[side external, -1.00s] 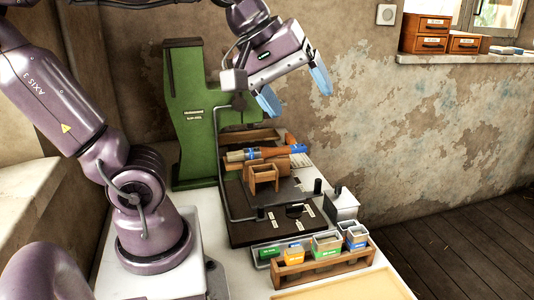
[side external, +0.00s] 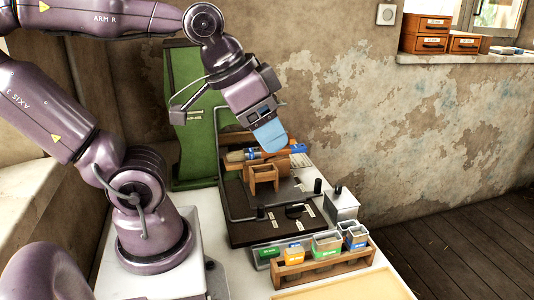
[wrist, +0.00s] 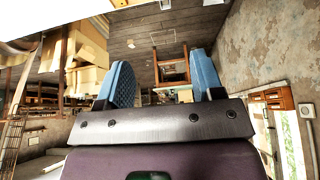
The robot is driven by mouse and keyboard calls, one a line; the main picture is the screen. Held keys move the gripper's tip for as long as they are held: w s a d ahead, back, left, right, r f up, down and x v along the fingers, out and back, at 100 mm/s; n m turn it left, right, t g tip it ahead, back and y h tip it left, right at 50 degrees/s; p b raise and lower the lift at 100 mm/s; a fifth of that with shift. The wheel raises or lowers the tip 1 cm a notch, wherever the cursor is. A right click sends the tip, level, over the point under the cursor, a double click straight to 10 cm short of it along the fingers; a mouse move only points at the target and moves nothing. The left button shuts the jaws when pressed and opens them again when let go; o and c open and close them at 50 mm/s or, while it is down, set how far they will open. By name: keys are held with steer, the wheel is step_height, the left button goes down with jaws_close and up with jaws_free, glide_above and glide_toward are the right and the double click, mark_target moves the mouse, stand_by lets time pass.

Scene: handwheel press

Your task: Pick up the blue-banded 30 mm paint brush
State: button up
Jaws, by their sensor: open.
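A paint brush with a blue band (side external: 250,154) lies across the wooden holder behind the small wooden stand in the side view. Part of its handle is hidden behind my gripper. My gripper (side external: 273,146) hangs above and just in front of the brush, tilted down to the right, and looks apart from it. In the wrist view its two blue fingers (wrist: 160,65) are spread wide with nothing held between them. I cannot make out the brush in the wrist view.
A green press frame (side external: 188,130) stands behind the dark base (side external: 250,232). A small wooden stand (side external: 264,175) is just in front of the brush. A wooden rack (side external: 325,263) of small cartons and a grey box (side external: 342,205) stand nearer the front.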

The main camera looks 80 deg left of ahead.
steer(key=shift+w, duration=0.1)
steer(key=w+a+n+g, duration=0.4)
steer(key=w+a+n, duration=1.2)
steer(key=a+n, duration=0.5)
steer(key=a+f+n+g, duration=0.1)
steer(key=a+f+n, duration=0.55)
steer(key=a, duration=0.25)
steer(key=a+f+n+g, duration=0.1)
steer(key=a+f+n, duration=0.4)
steer(key=a+n, duration=0.35)
steer(key=f, duration=0.7)
steer(key=shift+s+a+f, duration=0.2)
steer(key=shift+s+a, duration=0.05)
steer(key=shift+f, duration=3)
steer(key=c, duration=1.1)
